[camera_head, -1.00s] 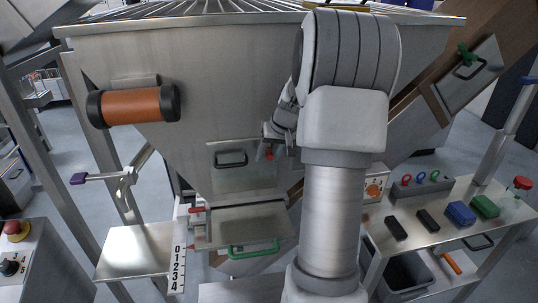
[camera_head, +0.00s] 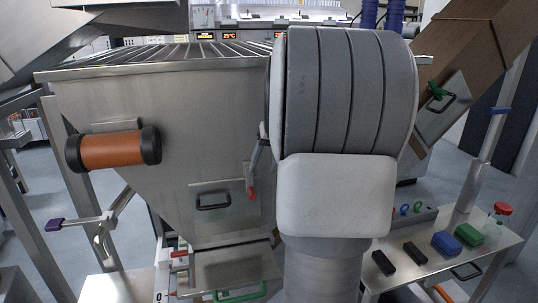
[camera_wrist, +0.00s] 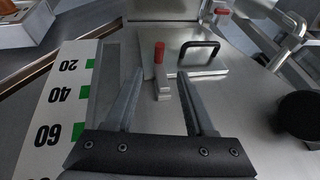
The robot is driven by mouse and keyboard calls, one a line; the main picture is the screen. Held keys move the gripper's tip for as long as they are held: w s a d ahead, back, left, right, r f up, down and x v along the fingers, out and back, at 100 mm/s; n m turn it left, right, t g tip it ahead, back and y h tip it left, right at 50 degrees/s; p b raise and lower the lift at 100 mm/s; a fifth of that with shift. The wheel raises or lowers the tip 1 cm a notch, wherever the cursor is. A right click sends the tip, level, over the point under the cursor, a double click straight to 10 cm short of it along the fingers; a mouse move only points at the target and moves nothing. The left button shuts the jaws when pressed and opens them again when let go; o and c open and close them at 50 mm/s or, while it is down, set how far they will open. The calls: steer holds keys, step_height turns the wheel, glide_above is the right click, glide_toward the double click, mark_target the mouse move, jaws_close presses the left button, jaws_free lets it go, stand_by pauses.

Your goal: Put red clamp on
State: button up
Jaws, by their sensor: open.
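In the head view, the red clamp (camera_head: 250,190) hangs at the right edge of that door (camera_head: 225,214) on the steel hopper. My gripper (camera_wrist: 160,73) is open. Its fingers lie on either side of the clamp's grey body in the picture; I cannot tell whether they touch it. Most of my gripper is hidden behind my arm in the head view.
A lower flap (camera_head: 230,270) has a green handle and red-tipped clamps at its left. A numbered scale (camera_wrist: 62,110) runs along the wrist view's left. A side table (camera_head: 470,262) at right bears blue, green and black blocks. An orange cylinder (camera_head: 112,150) sticks out from the hopper.

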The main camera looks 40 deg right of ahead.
steer(key=shift+v, duration=1.9)
